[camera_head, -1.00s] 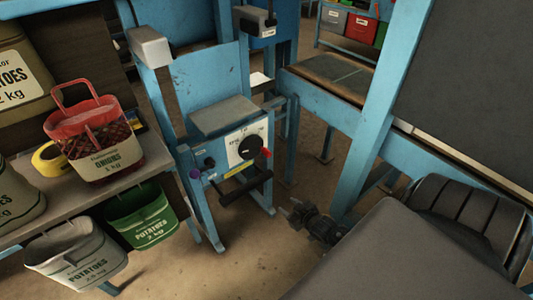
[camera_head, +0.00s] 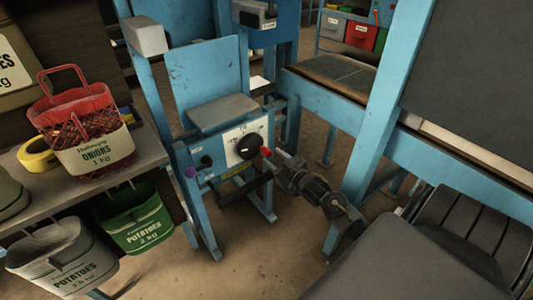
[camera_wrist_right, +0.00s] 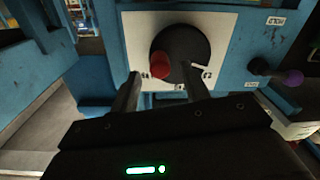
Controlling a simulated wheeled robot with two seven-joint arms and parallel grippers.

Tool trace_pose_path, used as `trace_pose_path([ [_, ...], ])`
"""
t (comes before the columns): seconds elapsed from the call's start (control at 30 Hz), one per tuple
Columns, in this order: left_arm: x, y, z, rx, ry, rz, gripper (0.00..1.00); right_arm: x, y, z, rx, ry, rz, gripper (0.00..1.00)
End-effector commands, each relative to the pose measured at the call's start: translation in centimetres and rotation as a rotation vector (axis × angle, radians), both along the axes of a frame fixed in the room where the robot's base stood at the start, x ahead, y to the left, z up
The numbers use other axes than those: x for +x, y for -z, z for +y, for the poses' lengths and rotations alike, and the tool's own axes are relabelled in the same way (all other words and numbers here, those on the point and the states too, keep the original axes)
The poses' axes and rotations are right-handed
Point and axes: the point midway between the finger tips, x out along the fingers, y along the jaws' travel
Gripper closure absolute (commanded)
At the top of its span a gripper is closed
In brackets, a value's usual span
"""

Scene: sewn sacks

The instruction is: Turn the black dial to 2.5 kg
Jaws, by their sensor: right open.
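The black dial (camera_head: 249,146) is on a white plate on the front of the blue machine (camera_head: 209,77). A red knob (camera_head: 266,151) stands at the dial's edge. In the right wrist view the dial (camera_wrist_right: 185,48) is large, with the red knob (camera_wrist_right: 160,65) at its lower left. Marks on the plate are too small to read surely. My right gripper (camera_head: 277,156) is at the dial's right side. It is open, its two fingers (camera_wrist_right: 159,82) to either side of the red knob; I cannot tell whether they touch it. My left gripper is not in view.
A black bar (camera_head: 244,186) sticks out below the dial. A purple knob (camera_head: 190,172) is at the panel's left. A shelf with an onion sack (camera_head: 95,150) stands left, green (camera_head: 139,220) and grey (camera_head: 62,262) potato sacks below it. A blue post (camera_head: 385,110) stands right.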

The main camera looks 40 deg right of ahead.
Motion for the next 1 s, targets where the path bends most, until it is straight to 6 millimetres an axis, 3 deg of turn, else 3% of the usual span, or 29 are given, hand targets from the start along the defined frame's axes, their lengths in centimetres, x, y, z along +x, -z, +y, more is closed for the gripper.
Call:
trace_pose_path([
  [0.1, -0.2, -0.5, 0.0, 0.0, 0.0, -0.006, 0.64, 2.2, 0.0, 0.0, 0.0, 0.0, -0.003, 0.54],
  [0.3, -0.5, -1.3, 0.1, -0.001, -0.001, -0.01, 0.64, 4.3, 0.1, 0.0, -0.001, 0.001, -0.001, 0.54],
  [0.67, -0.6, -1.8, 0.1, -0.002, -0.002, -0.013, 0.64, 4.8, 0.1, 0.0, -0.001, 0.0, 0.001, 0.54],
  [1.0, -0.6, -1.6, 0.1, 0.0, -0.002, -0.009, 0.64, 4.8, 0.0, 0.0, -0.001, 0.001, 0.001, 0.96],
])
